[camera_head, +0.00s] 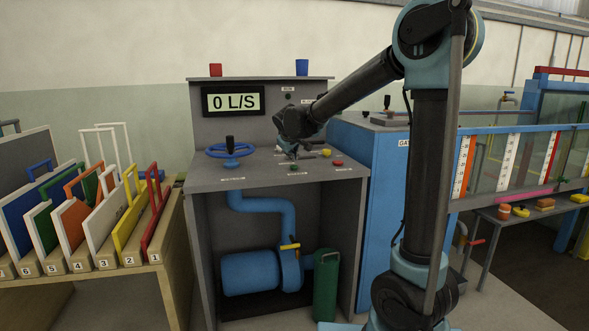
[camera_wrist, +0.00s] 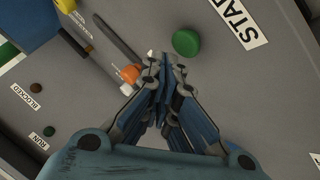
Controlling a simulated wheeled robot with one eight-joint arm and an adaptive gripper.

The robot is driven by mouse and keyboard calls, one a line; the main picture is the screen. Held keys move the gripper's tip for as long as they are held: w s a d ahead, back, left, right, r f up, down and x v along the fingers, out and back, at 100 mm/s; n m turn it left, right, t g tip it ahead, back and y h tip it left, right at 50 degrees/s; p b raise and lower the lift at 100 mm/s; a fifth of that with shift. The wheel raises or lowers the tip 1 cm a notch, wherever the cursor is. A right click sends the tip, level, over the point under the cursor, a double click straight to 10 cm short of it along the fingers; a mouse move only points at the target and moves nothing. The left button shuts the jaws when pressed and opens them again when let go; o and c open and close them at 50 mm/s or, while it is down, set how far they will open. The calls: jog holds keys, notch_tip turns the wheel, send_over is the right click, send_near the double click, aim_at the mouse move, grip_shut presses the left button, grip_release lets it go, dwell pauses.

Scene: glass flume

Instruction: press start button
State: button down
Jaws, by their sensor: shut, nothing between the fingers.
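The green start button (camera_wrist: 186,42) sits on the grey panel in the wrist view, beside a white label reading START (camera_wrist: 240,20). In the head view the green button (camera_head: 293,168) is small, near the front edge of the console top. My gripper (camera_wrist: 165,62) is shut and empty. Its fingertips show just below and left of the button in the wrist view, apart from it in the picture. The height of the tips over the panel is hard to tell. In the head view my gripper (camera_head: 291,153) hangs over the console top, behind the button.
A red button (camera_head: 337,162) and a yellow one (camera_head: 326,152) are to the right on the console. A blue handwheel (camera_head: 231,150) stands at left. An orange part (camera_wrist: 130,74) lies close left of my fingers.

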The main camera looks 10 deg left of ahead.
aim_at(292, 166)
jog(key=shift+f, duration=0.85)
dwell(0.8)
jog(key=shift+r, duration=1)
notch_tip(292, 166, up, 6)
dwell(0.6)
